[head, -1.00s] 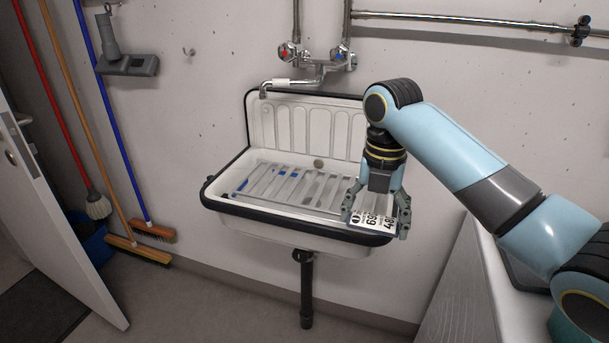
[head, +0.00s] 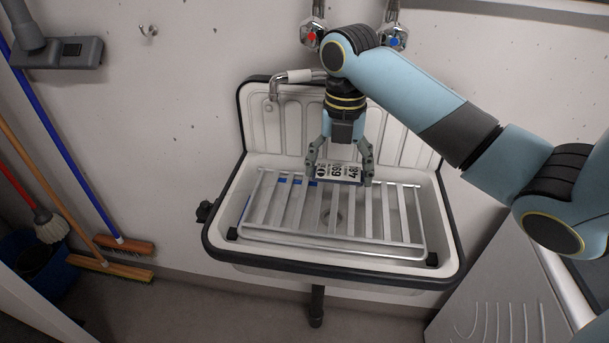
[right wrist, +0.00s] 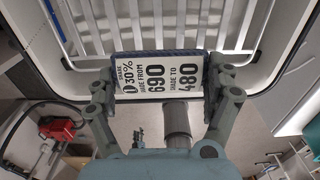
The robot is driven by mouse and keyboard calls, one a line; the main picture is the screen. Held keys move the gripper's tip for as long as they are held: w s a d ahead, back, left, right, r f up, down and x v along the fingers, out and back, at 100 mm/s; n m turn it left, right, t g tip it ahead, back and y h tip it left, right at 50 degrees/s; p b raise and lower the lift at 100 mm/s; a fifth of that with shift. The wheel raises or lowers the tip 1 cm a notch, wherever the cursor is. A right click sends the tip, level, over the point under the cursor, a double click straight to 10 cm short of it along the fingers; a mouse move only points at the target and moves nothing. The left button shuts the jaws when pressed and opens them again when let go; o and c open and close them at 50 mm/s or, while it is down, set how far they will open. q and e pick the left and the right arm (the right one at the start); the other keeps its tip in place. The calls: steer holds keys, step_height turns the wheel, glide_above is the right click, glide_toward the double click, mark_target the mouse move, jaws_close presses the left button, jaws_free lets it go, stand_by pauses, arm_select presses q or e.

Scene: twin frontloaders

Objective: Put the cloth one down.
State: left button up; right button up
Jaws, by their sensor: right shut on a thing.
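My right gripper (head: 340,178) is shut on a small flat thing with a white printed label (head: 339,173). My left gripper is not in view.
The white sink (head: 447,215) has a dark rim, and the rack lies across its basin. A tap (head: 290,78) reaches over the back left. Brooms (head: 125,245) stand at left. A grey ribbed surface (head: 500,295) lies at right. Much of the rack's front is clear.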

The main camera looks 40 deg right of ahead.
steer(key=shift+w+a+f, duration=0.2)
steer(key=shift+w+a, duration=0.1)
steer(key=shift+w, duration=0.1)
glide_toward(283, 212)
steer(key=shift+s+d+f, duration=0.1)
steer(key=shift+s+d, duration=0.3)
steer(key=shift+s, duration=0.2)
steer(key=shift+s+d+f, duration=0.1)
steer(key=shift+s+d, duration=0.25)
steer(key=shift+s, duration=0.3)
steer(key=shift+w+a+f, duration=0.35)
steer(key=shift+w+f, duration=0.1)
steer(key=shift+w, duration=0.1)
steer(key=shift+w+a+f, duration=0.35)
steer(key=shift+w+f, duration=0.1)
steer(key=shift+w, duration=0.1)
step_height(283, 212, down, 3)
steer(key=shift+f, duration=0.5)
steer(key=o, duration=1)
steer(key=shift+f, duration=0.1)
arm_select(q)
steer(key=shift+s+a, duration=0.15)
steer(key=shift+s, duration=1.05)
